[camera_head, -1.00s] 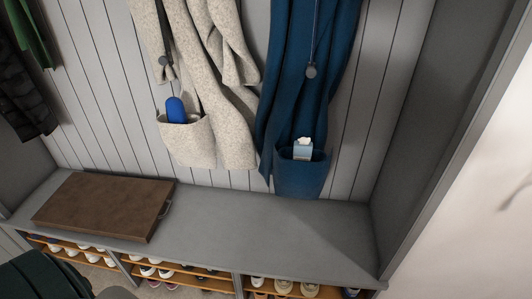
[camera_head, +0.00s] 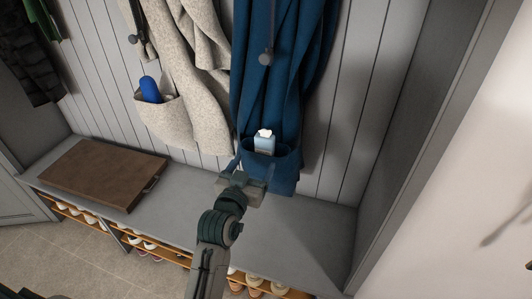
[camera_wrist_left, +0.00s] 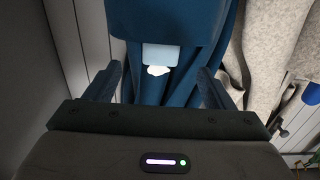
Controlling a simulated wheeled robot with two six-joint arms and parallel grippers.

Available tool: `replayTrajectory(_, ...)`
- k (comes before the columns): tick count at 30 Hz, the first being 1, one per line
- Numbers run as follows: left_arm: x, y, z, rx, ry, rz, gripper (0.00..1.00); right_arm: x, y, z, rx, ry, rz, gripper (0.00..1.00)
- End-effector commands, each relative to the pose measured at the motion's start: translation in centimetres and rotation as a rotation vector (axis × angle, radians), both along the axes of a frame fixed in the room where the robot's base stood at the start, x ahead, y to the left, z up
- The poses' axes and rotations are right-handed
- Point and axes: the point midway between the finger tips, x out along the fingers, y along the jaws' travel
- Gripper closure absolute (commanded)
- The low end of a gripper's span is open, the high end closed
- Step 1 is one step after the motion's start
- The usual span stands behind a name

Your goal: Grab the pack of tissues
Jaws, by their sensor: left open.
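The tissue pack (camera_head: 264,143) is a small light-blue and white box with a white tissue at its top. It stands in the pocket (camera_head: 282,181) of the blue coat, its lower part hidden. My left gripper (camera_head: 251,171) is open and empty, in front of the pocket and just below the pack in the head view. In the left wrist view the pack (camera_wrist_left: 161,54) appears upside down, between the directions of the two open fingers (camera_wrist_left: 161,78) and beyond their tips. It is not touched. My right gripper is not in view.
A beige coat (camera_head: 205,60) hangs to the left with a blue object (camera_head: 150,89) in its pocket. A brown case (camera_head: 103,174) lies on the grey bench (camera_head: 305,232), above shelves of shoes (camera_head: 140,240). A side wall (camera_head: 410,130) stands to the right.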

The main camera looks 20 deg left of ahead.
Motion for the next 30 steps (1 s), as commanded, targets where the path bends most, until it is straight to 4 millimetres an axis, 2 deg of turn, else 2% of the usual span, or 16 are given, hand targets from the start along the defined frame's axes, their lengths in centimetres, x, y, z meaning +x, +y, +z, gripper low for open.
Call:
replayTrajectory(3,0.8,0.0,1.3,-0.001,-0.022,0.002,0.24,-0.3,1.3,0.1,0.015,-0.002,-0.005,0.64)
replayTrajectory(5,1.8,0.0,1.4,0.000,-0.023,0.001,0.24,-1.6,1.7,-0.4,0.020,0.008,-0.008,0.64)
replayTrajectory(6,2.6,0.0,1.4,0.001,-0.022,0.001,0.24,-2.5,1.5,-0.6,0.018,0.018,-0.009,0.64)
replayTrajectory(9,4.1,-0.1,1.3,0.000,-0.021,0.002,0.24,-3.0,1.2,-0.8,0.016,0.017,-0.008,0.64)
replayTrajectory(16,5.7,-0.2,1.2,0.000,-0.020,0.002,0.24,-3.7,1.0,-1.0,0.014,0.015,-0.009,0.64)
replayTrajectory(20,7.3,-0.3,1.5,-0.001,-0.020,0.001,0.24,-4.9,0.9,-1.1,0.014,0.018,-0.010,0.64)
replayTrajectory(25,9.8,-0.4,1.3,0.000,-0.019,0.003,0.24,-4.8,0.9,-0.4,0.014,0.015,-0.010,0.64)
replayTrajectory(30,10.5,-0.4,1.2,-0.001,-0.020,0.004,0.24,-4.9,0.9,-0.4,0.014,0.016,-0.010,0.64)
